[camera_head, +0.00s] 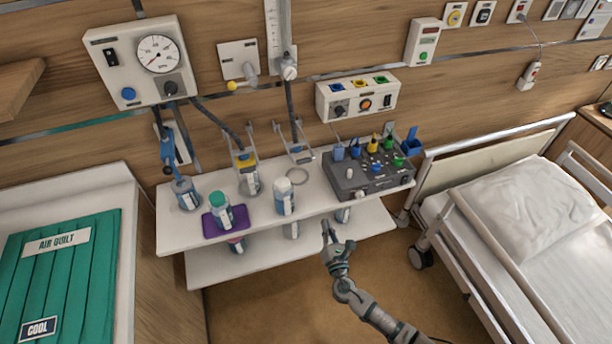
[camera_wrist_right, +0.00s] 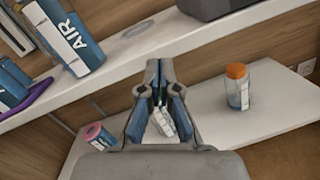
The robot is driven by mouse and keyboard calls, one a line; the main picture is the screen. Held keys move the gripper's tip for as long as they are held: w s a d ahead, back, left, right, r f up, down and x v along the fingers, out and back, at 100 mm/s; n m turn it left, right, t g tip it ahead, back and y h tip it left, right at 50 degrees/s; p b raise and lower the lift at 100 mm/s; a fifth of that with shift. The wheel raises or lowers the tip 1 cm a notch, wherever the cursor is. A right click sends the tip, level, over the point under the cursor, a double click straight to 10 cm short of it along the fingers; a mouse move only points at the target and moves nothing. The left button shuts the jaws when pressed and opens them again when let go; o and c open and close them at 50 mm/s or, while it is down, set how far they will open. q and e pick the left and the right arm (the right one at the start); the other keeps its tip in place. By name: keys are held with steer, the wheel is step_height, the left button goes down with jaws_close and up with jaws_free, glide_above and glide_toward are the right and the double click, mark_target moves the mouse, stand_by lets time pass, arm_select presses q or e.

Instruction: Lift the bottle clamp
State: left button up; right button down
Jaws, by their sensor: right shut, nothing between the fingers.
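Two pale bracket-like clamps hang at the wall behind the upper shelf. The left clamp (camera_head: 233,143) is around a bottle with a yellow band (camera_head: 249,178). The right clamp (camera_head: 283,140) looks empty, with its two arms pointing down and forward. I cannot tell which one the task means. My right gripper (camera_head: 327,230) is in front of the shelf's front edge, below and away from both clamps. It is shut and empty; its fingers also show in the right wrist view (camera_wrist_right: 160,75). No clamp is clear in the wrist view. My left gripper is out of view.
The upper shelf (camera_head: 180,236) holds a green-capped bottle (camera_head: 221,211) on a purple tray, a white-capped bottle (camera_head: 284,197) and a grey control box (camera_head: 365,185). The lower shelf holds an orange-capped bottle (camera_wrist_right: 238,90). A bed (camera_head: 530,220) stands right.

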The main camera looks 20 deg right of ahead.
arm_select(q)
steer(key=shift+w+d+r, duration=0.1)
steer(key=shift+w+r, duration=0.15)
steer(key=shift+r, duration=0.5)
arm_select(e)
step_height(320, 180, up, 8)
steer(key=a+n+t+y, duration=0.2)
steer(key=n, duration=0.3)
steer(key=shift+a+t, duration=0.4)
steer(key=shift+s+a, duration=0.1)
steer(key=shift+r, duration=0.1)
steer(key=x, duration=1)
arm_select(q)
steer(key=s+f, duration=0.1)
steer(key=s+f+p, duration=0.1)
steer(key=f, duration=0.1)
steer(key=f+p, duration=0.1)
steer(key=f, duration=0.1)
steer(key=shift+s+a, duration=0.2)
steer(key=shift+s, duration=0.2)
arm_select(e)
steer(key=w+r, duration=0.2)
steer(key=r, duration=0.1)
steer(key=shift+r, duration=0.15)
